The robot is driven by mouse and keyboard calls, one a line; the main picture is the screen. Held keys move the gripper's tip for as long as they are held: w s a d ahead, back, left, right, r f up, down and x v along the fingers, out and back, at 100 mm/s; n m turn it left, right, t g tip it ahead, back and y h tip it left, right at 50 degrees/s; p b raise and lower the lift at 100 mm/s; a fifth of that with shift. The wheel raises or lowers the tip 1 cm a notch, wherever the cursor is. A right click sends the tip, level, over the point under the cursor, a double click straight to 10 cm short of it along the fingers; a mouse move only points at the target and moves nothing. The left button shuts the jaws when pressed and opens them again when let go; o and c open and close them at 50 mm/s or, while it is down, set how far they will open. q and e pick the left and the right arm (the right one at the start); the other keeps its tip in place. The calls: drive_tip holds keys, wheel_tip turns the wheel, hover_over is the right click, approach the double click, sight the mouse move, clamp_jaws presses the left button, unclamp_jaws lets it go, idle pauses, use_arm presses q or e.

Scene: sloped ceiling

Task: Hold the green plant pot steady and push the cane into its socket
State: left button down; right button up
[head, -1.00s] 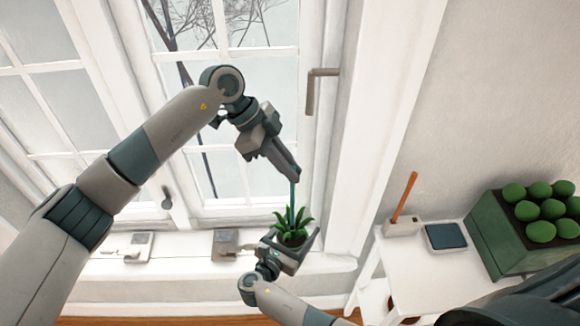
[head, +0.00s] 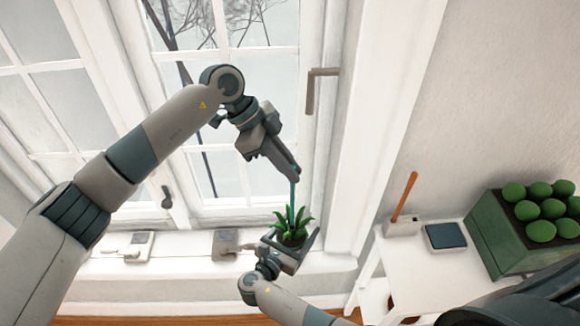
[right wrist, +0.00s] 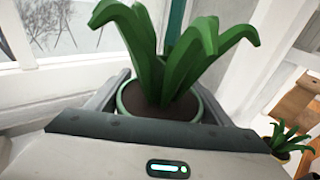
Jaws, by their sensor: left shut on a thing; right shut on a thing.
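The teal cane (head: 292,200) stands nearly upright above the plant. My left gripper (head: 294,176) is shut on its upper part. The plant pot has a green rim (right wrist: 121,97), dark soil and thick green leaves (head: 291,224). My right gripper (head: 291,250) is shut on the pot, one finger on each side of it in the right wrist view (right wrist: 160,108). The cane also shows in that view (right wrist: 175,28), behind the leaves. Its lower end and the socket are hidden by the leaves, so I cannot tell how deep it sits.
Two small grey fittings (head: 226,243) (head: 140,245) lie on the white window sill. A white table at the right bears a green crate (head: 495,235) of round green plants, a dark blue pad (head: 445,236) and a holder with an orange stick (head: 405,197). The window is behind my arms.

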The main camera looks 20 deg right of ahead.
use_arm(q)
drive_tip(key=shift+f, duration=2.85)
idle(0.4)
drive_tip(key=c, duration=1.7)
unclamp_jaws()
drive_tip(key=shift+c, duration=0.2)
drive_tip(key=shift+r, duration=0.1)
drive_tip(key=v, duration=1.2)
